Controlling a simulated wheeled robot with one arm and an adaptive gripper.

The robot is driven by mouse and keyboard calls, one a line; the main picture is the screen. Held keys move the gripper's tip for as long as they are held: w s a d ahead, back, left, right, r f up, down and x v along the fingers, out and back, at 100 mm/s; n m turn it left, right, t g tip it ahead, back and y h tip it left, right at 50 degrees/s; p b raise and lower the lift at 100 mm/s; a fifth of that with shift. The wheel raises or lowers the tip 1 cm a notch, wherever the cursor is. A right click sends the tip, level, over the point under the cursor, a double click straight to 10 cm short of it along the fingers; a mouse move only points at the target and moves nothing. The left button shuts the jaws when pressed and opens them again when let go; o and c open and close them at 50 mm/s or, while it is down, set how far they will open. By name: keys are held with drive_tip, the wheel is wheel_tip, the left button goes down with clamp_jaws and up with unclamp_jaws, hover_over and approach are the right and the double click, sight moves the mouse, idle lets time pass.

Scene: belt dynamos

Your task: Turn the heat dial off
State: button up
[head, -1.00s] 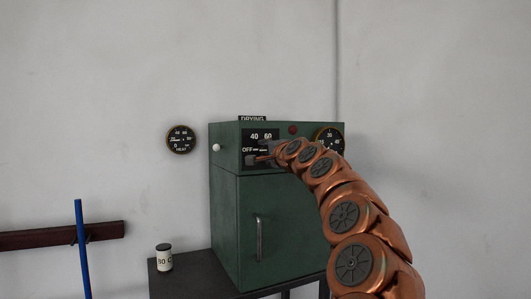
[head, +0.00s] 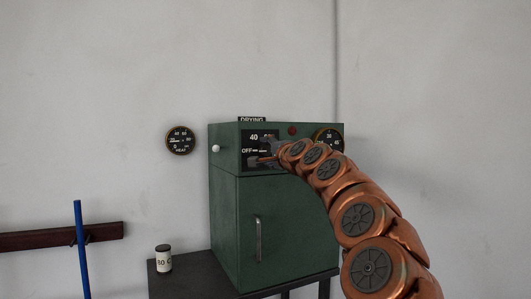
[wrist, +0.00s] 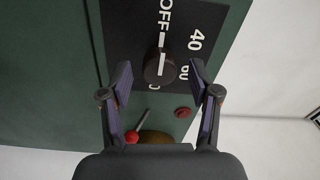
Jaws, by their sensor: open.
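The heat dial (wrist: 160,68) is a dark round knob on a black plate (wrist: 125,30) marked OFF, 40 and 60. Its white line appears to point toward OFF, in line with the mark there. My gripper (wrist: 161,73) is open, with one finger on each side of the knob; I cannot tell whether either touches it. In the head view my gripper (head: 268,157) is at the plate on the green drying cabinet (head: 285,225) and hides most of the knob.
A red lamp (head: 292,131) and a partly covered round gauge (head: 328,137) are on the cabinet front. A HEAT gauge (head: 181,140) hangs on the wall. A small jar (head: 163,258) stands on the dark table (head: 190,281). A blue pole (head: 82,250) stands at left.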

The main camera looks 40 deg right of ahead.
drive_tip(key=v, duration=1)
drive_tip(key=shift+a, duration=0.15)
drive_tip(key=shift+f, duration=0.1)
idle(0.3)
